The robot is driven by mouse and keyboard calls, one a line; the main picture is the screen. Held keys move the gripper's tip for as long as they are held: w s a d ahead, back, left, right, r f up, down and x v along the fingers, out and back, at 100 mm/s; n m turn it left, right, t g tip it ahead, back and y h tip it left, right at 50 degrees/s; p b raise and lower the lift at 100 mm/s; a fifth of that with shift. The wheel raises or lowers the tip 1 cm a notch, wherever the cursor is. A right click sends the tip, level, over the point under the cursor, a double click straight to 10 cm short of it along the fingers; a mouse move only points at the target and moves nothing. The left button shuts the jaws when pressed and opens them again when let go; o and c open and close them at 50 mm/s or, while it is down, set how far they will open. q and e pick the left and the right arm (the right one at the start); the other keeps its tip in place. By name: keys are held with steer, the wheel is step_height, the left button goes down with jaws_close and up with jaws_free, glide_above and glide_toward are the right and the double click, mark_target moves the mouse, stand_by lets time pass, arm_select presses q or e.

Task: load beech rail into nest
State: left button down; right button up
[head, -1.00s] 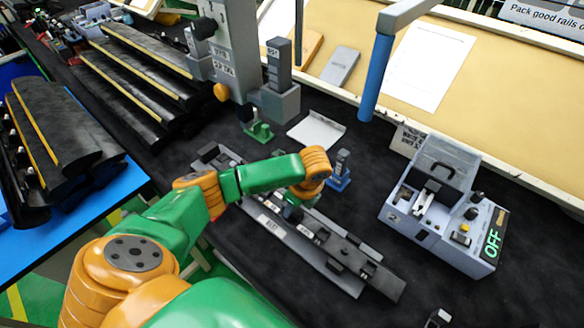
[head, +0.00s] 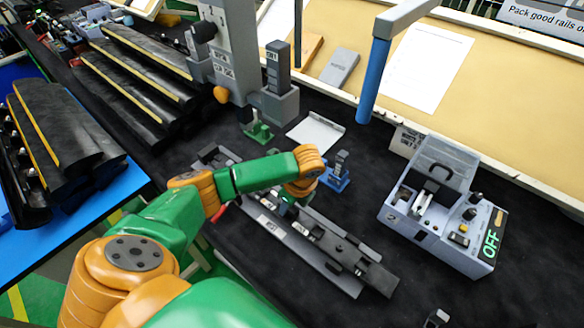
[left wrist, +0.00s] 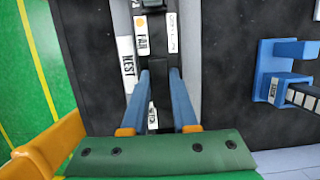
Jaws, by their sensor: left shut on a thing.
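My left gripper (head: 297,201) is over the middle of the long grey nest (head: 318,268), fingers pointing down and mostly hidden by my wrist. In the left wrist view its two blue fingers (left wrist: 161,100) are shut on a dark narrow bar, the rail (left wrist: 153,62), which runs away between them. The rail (head: 374,274) lies lengthwise along the nest, its near end sticking out past the nest's lower right. A NEST label (left wrist: 127,62) is beside the rail. I cannot tell whether the rail is seated or just above the nest. My right gripper is out of view.
A blue stand (head: 339,177) is close to the right of my gripper. A grey tester box (head: 436,205) reading OFF is farther right. A green clamp (head: 259,132) and a grey machine column are behind. Black racks (head: 125,75) stand at the left.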

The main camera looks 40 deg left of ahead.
arm_select(q)
steer(key=shift+a, duration=0.85)
steer(key=c, duration=0.6)
jaws_free()
steer(key=shift+a+f, duration=0.1)
steer(key=v, duration=0.5)
steer(key=shift+w, duration=0.15)
steer(key=d, duration=0.1)
steer(key=d+b, duration=0.1)
steer(key=d, duration=0.1)
steer(key=d+b, duration=0.1)
steer(key=d, duration=0.1)
steer(key=shift+s+d+f, duration=0.15)
steer(key=shift+s+d, duration=0.1)
steer(key=shift+s, duration=0.05)
steer(key=d, duration=0.6)
steer(key=shift+s+d+r, duration=0.2)
steer(key=shift+s+d, duration=0.05)
steer(key=shift+d, duration=0.1)
steer(key=shift+a, duration=0.1)
